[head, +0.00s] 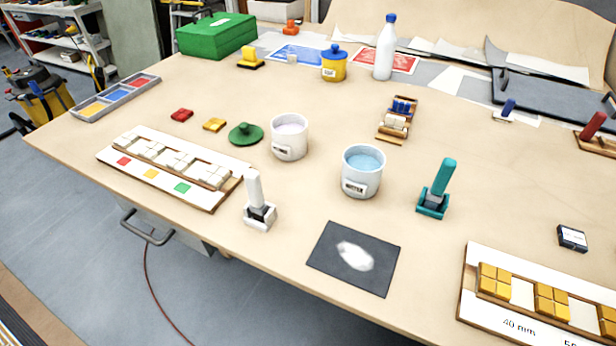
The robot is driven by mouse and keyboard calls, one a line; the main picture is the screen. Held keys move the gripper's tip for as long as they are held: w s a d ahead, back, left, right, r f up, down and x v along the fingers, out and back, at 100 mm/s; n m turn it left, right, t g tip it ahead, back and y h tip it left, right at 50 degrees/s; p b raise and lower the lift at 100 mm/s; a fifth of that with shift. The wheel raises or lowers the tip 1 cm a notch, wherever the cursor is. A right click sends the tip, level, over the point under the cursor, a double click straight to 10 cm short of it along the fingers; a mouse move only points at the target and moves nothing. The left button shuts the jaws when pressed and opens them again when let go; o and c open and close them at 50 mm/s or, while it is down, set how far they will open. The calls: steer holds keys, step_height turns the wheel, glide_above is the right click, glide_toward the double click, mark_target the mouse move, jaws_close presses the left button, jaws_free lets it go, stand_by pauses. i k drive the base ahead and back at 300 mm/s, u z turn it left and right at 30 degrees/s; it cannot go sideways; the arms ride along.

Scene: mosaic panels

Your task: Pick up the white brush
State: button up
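The white brush (258,210) stands upright near the front edge of the table (300,225), left of centre. It has a white handle, a dark middle and a white base. It stands apart from the wooden tray of white tiles (165,185) on its left. A similar teal brush (437,192) stands farther right, leaning slightly. My gripper is not in view.
A white bucket (289,146) and a bucket of blue water (363,185) stand behind the white brush. A dark mat with a white patch (322,262) lies to its right. A green lid (245,134) lies behind it. A tray of yellow tiles (478,310) is at front right.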

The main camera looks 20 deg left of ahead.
mark_target(259, 209)
steer(key=u, duration=1.6)
